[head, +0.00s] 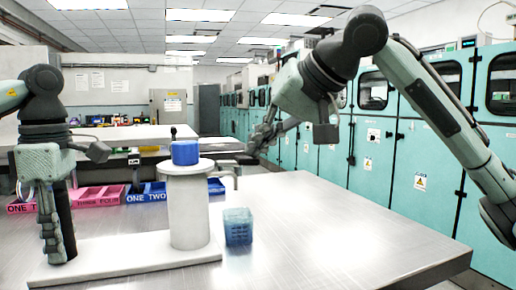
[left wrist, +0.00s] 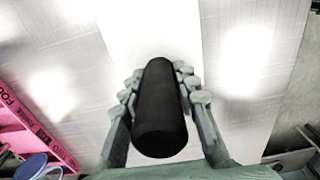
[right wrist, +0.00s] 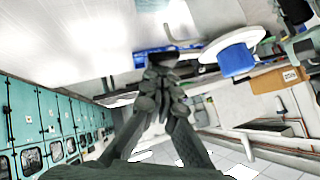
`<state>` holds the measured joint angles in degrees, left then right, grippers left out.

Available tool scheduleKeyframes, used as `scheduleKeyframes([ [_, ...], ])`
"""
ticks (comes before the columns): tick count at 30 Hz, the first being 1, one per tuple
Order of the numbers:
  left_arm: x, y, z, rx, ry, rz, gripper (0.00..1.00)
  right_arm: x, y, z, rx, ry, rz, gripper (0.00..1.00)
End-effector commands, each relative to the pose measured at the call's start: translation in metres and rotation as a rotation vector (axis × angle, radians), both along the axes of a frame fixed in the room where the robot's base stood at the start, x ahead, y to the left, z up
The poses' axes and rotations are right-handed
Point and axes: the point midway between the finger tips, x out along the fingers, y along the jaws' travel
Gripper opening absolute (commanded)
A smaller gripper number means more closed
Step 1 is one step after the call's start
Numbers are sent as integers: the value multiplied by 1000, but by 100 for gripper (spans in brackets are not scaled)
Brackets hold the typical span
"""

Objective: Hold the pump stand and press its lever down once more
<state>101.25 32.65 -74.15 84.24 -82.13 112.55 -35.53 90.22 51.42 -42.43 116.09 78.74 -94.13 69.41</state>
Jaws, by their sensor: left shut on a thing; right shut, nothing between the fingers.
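The pump stand has a white base plate (head: 130,256), a white column (head: 188,212) with a wide round top and a blue cap (head: 184,152). A thin bent spout (head: 228,172) sticks out on its right. My left gripper (head: 52,225) is shut around the upright black post (left wrist: 159,110) at the plate's left end. My right gripper (head: 254,148) is shut and empty, just right of the column top. It also shows in the right wrist view (right wrist: 160,62), near the white top. A dark flat bar (head: 236,158) beside its fingertips may be the lever; I cannot tell whether they touch.
A blue mesh-like cup (head: 238,227) stands on the metal table right of the column, below the spout. Pink bins (head: 97,199) and blue bins (head: 145,194) sit behind the stand. The table's right side (head: 350,225) is clear. Teal cabinets (head: 400,170) line the right.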

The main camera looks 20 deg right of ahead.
Motion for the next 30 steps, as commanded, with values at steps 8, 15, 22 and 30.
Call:
scheduleKeyframes([
  [8,0,-1,0,-2,-1,-2,0,0,0,0,-1,5,2,0],
  [15,0,-1,0,-1,-1,-2,0,0,-1,32,1,-1,1,0],
  [22,0,0,0,0,0,-1,0,-33,-5,74,0,-5,2,0],
  [30,0,0,0,0,0,-1,0,-64,-9,105,-1,-2,0,0],
])
